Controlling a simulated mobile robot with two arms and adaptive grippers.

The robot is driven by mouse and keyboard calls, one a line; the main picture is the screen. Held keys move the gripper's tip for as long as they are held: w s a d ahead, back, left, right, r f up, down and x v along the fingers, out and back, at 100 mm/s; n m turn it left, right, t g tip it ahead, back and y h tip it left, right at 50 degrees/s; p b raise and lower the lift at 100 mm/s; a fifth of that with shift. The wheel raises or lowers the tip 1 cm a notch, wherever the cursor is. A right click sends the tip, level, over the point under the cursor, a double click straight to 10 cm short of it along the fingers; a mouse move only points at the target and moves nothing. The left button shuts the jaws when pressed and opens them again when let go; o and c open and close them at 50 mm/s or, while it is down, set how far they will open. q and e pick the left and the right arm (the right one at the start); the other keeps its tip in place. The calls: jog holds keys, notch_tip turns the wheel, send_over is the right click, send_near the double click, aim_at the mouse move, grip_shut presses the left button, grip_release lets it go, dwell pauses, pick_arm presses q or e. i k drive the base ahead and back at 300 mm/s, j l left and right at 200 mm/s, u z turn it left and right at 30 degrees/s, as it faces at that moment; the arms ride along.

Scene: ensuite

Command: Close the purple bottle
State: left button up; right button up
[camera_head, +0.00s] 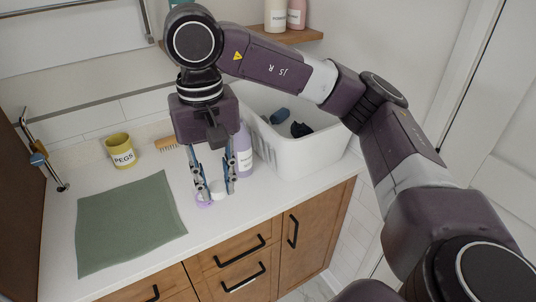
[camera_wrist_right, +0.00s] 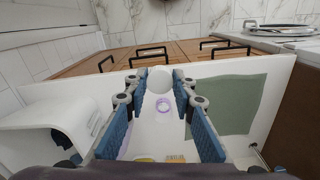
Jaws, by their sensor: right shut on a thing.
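The purple bottle (camera_head: 244,152) stands upright on the white counter, just right of my right gripper and beside the white bin. Its top is partly hidden by the gripper, so I cannot tell how it looks there. My right gripper (camera_head: 215,193) points down and is shut on a round white cap (camera_head: 218,187), low over the counter. The cap also shows between the fingertips in the right wrist view (camera_wrist_right: 160,79). My left gripper is not in view.
A white bin (camera_head: 318,158) with dark cloths inside stands right of the bottle. A green mat (camera_head: 130,222) lies at left. A yellow PEGS pot (camera_head: 120,149) and a wooden brush (camera_head: 166,144) stand behind it. A shelf with bottles (camera_head: 276,14) is above.

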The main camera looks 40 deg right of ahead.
aim_at(242, 149)
jog(key=z, duration=1)
